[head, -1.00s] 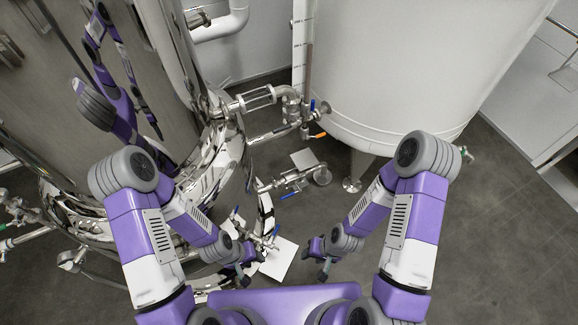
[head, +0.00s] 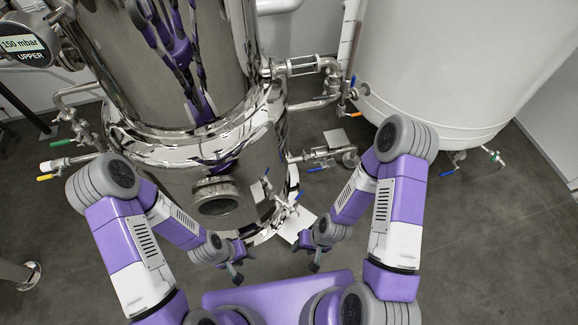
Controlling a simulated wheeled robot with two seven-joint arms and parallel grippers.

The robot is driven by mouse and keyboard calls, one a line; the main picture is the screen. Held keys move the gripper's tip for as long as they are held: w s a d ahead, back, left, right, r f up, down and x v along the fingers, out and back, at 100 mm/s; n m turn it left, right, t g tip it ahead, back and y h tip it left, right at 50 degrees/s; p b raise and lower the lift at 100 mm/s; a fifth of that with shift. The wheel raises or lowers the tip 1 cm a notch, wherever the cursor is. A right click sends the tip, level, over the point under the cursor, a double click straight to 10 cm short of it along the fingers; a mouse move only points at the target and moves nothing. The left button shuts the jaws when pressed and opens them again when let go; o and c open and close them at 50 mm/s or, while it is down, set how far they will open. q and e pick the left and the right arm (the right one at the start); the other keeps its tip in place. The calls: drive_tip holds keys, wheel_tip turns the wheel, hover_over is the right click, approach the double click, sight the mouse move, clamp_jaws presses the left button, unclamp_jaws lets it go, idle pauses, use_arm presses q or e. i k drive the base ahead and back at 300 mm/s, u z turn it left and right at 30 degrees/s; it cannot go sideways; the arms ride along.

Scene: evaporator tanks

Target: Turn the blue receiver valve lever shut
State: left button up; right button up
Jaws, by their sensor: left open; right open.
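Several blue levers show, and I cannot tell for certain which is the receiver valve lever. One blue lever (head: 353,82) is on the pipework beside the white tank (head: 440,65), above an orange lever. Another blue lever (head: 447,173) is under the white tank's right side. A third blue lever (head: 317,169) is on a low pipe between the steel tank and the white tank. My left gripper (head: 243,266) is open and empty, low in front of the steel tank. My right gripper (head: 306,257) is open and empty, just right of it. Both are apart from these levers.
The polished steel tank (head: 180,75) with a round port (head: 218,204) fills the left and middle. A gauge marked 150 mbar, UPPER (head: 22,44) is at top left. Green and yellow levers stick out at left. Grey floor (head: 490,240) is clear at right.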

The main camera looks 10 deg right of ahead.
sight(319, 168)
drive_tip(key=u, duration=3.4)
drive_tip(key=k, duration=2.55)
drive_tip(key=z, duration=1.55)
drive_tip(key=i, duration=1)
